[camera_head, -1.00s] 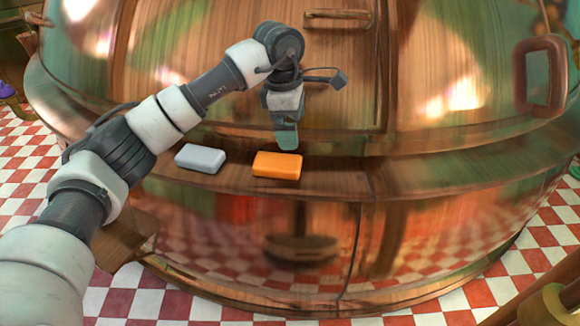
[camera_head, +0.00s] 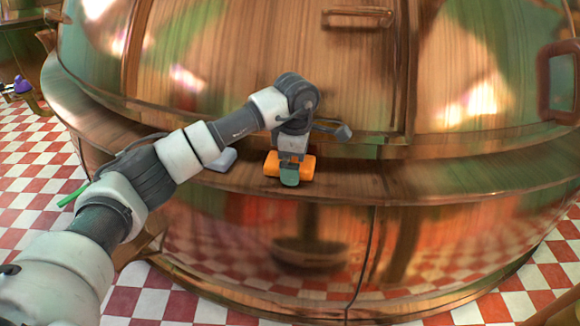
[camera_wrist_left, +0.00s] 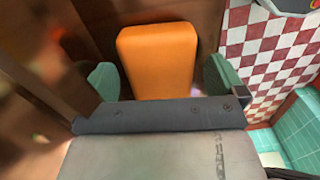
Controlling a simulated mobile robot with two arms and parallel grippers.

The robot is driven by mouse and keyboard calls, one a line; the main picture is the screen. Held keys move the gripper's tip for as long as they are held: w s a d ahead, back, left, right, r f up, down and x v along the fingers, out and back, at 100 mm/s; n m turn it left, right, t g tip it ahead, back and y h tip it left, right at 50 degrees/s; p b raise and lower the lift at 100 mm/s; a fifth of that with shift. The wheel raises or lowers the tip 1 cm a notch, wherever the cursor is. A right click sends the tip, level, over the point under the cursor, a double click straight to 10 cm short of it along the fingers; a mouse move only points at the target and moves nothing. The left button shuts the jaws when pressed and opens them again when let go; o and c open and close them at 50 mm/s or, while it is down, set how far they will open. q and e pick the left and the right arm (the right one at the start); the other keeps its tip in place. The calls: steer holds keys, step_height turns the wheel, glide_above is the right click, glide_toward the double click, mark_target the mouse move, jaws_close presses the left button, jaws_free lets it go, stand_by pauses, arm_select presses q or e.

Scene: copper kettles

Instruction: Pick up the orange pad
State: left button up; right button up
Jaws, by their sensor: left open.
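The orange pad (camera_head: 306,166) lies on the brown ledge of the copper kettle, partly hidden behind my left gripper (camera_head: 289,172) in the head view. In the left wrist view the orange pad (camera_wrist_left: 158,62) lies between the two green fingertips of my left gripper (camera_wrist_left: 160,80). The gripper is open, with a gap showing on each side of the pad. It is not closed on the pad. My right gripper is in neither view.
A light grey pad (camera_head: 221,159) lies on the ledge (camera_head: 400,183) left of the orange pad, partly behind my left arm. The ledge right of the orange pad is clear. The curved copper wall with a handle (camera_head: 357,17) rises behind.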

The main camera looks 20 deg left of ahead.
arm_select(q)
steer(key=shift+f, duration=0.2)
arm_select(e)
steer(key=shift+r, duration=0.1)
arm_select(q)
steer(key=c, duration=1)
steer(key=shift+r, duration=0.15)
steer(key=shift+r, duration=0.3)
steer(key=r, duration=0.2)
steer(key=r+p, duration=0.1)
steer(key=r, duration=0.1)
steer(key=shift+d, duration=0.2)
steer(key=d+r, duration=0.2)
steer(key=d, duration=0.1)
steer(key=s+d+r, duration=0.1)
steer(key=d+r, duration=0.1)
steer(key=d, duration=0.2)
steer(key=s+d+r+p, duration=0.1)
steer(key=d+r, duration=0.1)
steer(key=d, duration=0.2)
steer(key=shift+s+r, duration=0.1)
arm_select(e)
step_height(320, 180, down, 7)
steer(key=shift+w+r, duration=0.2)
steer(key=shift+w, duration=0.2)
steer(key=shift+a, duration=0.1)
